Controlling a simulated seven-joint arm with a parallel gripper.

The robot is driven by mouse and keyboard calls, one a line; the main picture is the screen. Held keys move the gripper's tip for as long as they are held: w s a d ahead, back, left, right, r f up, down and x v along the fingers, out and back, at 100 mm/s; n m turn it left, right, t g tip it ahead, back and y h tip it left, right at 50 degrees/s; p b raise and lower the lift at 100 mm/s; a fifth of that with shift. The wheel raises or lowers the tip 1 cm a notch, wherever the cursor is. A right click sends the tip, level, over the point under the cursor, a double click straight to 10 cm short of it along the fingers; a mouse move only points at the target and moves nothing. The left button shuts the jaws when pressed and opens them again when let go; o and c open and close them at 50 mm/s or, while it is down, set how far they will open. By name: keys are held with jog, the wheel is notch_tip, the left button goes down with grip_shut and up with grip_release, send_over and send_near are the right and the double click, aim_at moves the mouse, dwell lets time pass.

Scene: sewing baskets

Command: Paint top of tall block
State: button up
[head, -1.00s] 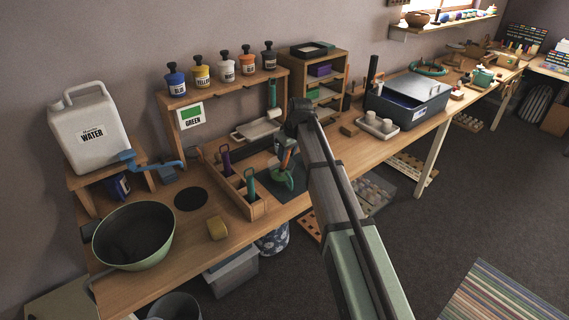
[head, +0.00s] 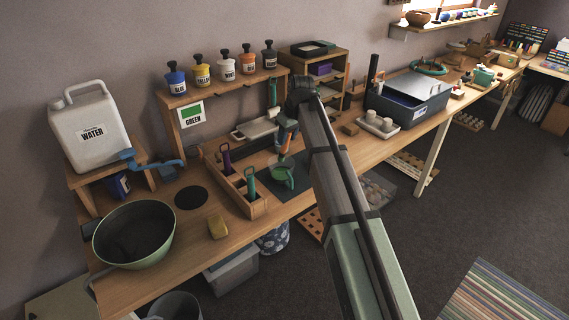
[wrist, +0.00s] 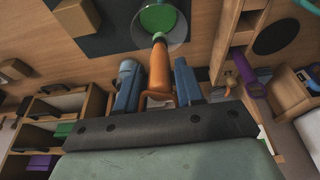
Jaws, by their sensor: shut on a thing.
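My gripper (head: 286,136) points down over the workbench, its blue fingers shut on an orange-handled tool (wrist: 158,76). The tool's far end is green and overlaps the cup of green paint (head: 281,177) in both views. I cannot tell whether its tip is in the paint or just above it. The cup also shows at the top of the wrist view (wrist: 176,30), on a dark mat (head: 300,170). A wooden block (head: 350,129) sits on the bench to the right. I cannot tell whether it is the tall block.
A wooden tool rack (head: 258,209) with purple and teal handled tools stands left of the cup. Paint bottles line a shelf (head: 224,88) behind, above a GREEN card (head: 191,115). A bowl (head: 134,234) and sponge (head: 218,227) are at left; a grey bin (head: 407,103) is at right.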

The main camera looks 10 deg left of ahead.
jog(key=shift+r, duration=1.75)
dwell(1.0)
jog(key=shift+r, duration=2)
